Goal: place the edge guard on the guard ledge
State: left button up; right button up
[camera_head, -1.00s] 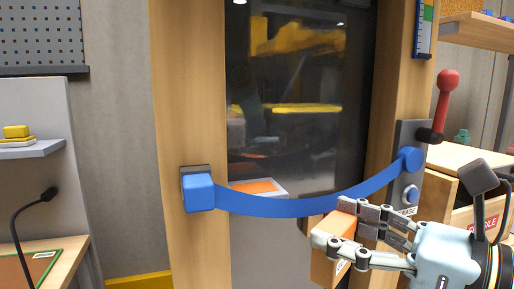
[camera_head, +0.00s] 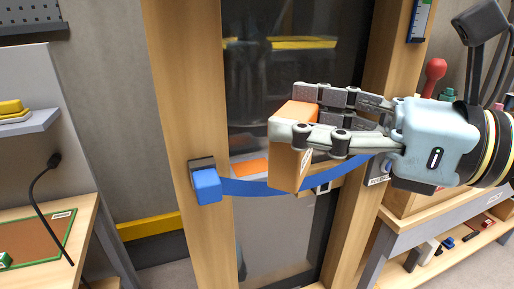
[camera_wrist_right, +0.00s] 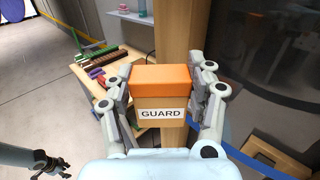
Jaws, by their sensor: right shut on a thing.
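The edge guard (camera_head: 291,150) is an orange and tan block. Its label reads GUARD in the right wrist view (camera_wrist_right: 161,98). My right gripper (camera_head: 300,115) is shut on it, one finger on each side, and holds it up in front of the doorway and the blue strap. In the right wrist view the guard sits between both fingers (camera_wrist_right: 160,85). A grey shelf (camera_head: 40,122) with a yellow block is at the left; no label marks it as the guard ledge. My left gripper (camera_wrist_right: 52,165) shows small at the lower left of the right wrist view; its jaws are unclear.
A blue strap (camera_head: 255,188) spans the wooden door frame (camera_head: 185,100), just behind the guard. A bench with a green-edged mat (camera_head: 45,240) and a thin black stalk stands at the left. A low shelf with small items (camera_head: 450,245) is at the right.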

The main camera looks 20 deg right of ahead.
jog(key=w+b, duration=0.2)
jog(key=w, duration=1)
jog(key=f, duration=0.2)
jog(key=f+b, duration=0.1)
jog(key=f, duration=0.1)
jog(key=w+f, duration=0.1)
jog(key=f, duration=0.1)
jog(key=shift+a+b, duration=0.2)
jog(key=shift+b, duration=0.2)
pick_arm(q)
jog(key=shift+s+f, duration=0.1)
jog(key=shift+f, duration=2.45)
pick_arm(e)
jog(key=shift+w+f, duration=0.25)
jog(key=shift+f, duration=0.25)
jog(key=o, duration=1.1)
jog(key=shift+f, duration=0.1)
jog(key=shift+o, duration=0.2)
